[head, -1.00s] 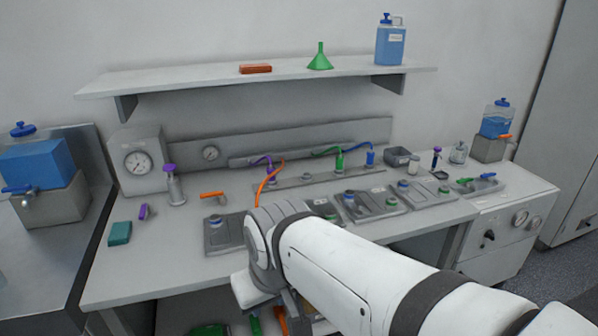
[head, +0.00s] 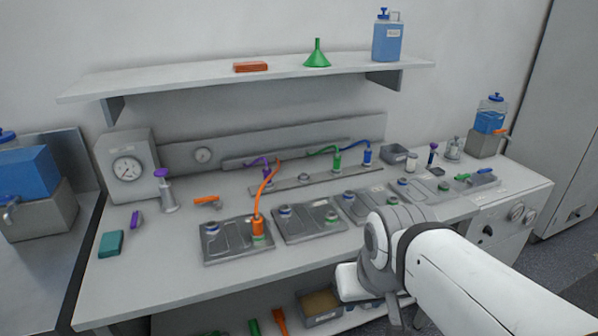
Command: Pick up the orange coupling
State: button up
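The orange coupling (head: 258,227) stands upright at the end of an orange hose (head: 268,186). It sits over the right-hand port of the leftmost grey plate (head: 222,245). The hose arcs up and back to the rail behind. My gripper (head: 356,283) is in front of the bench's front edge, to the right of the coupling and lower in the picture, well apart from it. Its fingers are not clearly visible, so I cannot tell whether it is open or shut.
More grey plates (head: 310,236) lie to the right. Purple, green (head: 337,160) and blue (head: 367,156) couplings stand along the rear rail. A purple-topped pump bottle (head: 167,194), an orange-handled item (head: 206,200) and a teal block (head: 110,244) are at left. The front left bench is clear.

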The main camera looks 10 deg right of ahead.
aim_at(257, 222)
jog(key=u, duration=0.05)
jog(key=i, duration=1)
jog(key=z, duration=0.2)
jog(key=k, duration=0.5)
jog(key=u, duration=0.9)
jog(key=i, duration=0.6)
jog(key=u, duration=0.25)
